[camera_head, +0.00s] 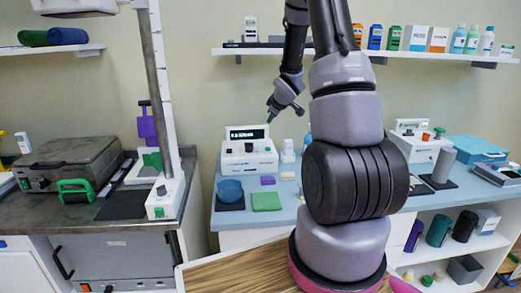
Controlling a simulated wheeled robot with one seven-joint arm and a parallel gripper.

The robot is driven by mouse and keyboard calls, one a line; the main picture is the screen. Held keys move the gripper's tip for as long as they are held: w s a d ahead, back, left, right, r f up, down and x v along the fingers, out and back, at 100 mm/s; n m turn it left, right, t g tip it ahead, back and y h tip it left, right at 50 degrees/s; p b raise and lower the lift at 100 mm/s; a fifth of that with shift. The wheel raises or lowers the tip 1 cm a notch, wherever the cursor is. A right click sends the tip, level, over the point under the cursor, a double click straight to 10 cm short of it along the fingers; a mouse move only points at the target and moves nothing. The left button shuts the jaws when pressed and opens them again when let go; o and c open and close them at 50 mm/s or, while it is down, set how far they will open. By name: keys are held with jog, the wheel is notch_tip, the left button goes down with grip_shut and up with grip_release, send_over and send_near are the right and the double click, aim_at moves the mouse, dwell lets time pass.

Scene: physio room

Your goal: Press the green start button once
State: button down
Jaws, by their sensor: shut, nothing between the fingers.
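My gripper (270,116) is shut and empty, in the air above and to the right of a white console (236,163) with a dark lit display. It points down and left and appears apart from the console. The console stands on the blue counter and has small controls on its front; I cannot make out a green button among them. A small green patch (160,212) shows on the white base of a tall column at left. Another green spot (25,184) shows on the front of a dark grey case. I cannot tell which green part is the start button.
A blue bowl (230,188), a green cloth (266,202) and a purple block (267,180) lie before the console. A shelf (245,51) with bottles and boxes runs above.

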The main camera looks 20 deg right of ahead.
aim_at(270, 149)
jog(key=shift+w+a+f, duration=0.15)
jog(key=shift+w+f, duration=0.05)
jog(key=shift+f, duration=0.2)
jog(key=shift+f, duration=0.1)
jog(key=shift+f, duration=4.3)
jog(key=shift+f, duration=0.4)
jog(key=shift+f, duration=0.45)
jog(key=shift+r, duration=0.85)
